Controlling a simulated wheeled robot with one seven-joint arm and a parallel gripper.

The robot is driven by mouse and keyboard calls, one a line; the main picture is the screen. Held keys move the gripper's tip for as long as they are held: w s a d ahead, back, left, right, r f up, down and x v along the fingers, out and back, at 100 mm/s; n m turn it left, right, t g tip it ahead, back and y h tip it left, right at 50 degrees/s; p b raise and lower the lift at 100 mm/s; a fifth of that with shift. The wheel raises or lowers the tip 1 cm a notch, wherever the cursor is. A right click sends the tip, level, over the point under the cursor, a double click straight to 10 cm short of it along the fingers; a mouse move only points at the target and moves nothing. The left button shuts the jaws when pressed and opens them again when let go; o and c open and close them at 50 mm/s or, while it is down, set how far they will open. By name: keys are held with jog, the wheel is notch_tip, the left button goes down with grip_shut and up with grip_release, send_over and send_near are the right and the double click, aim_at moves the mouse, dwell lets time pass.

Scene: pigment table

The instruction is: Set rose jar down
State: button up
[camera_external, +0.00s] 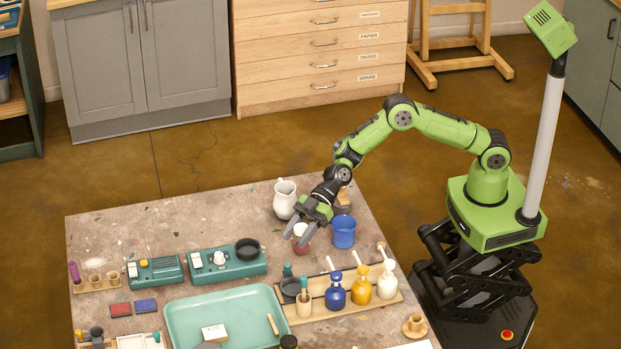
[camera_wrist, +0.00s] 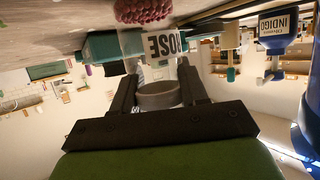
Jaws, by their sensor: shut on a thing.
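The rose jar (camera_external: 301,247) is a small clear jar with dark red grains and a pale label, near the back middle of the table. In the wrist view, which is upside down, the jar's label (camera_wrist: 165,44) reads "ROSE" and pink grains (camera_wrist: 143,11) fill its base. My gripper (camera_external: 299,235) points down with its fingers around the jar's top. In the wrist view my gripper (camera_wrist: 160,90) is shut on the grey round top of the jar. The jar looks about upright. I cannot tell whether its base touches the table (camera_external: 205,222).
A blue cup (camera_external: 344,233) stands close right of the jar, and a white jug (camera_external: 285,200) behind it. A wooden rack (camera_external: 325,313) with blue, yellow and white bottles and a teal tray (camera_external: 176,318) lie in front. Teal devices (camera_external: 228,264) are to the left.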

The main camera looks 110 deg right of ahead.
jog(key=shift+f, duration=0.1)
jog(key=o, duration=1.1)
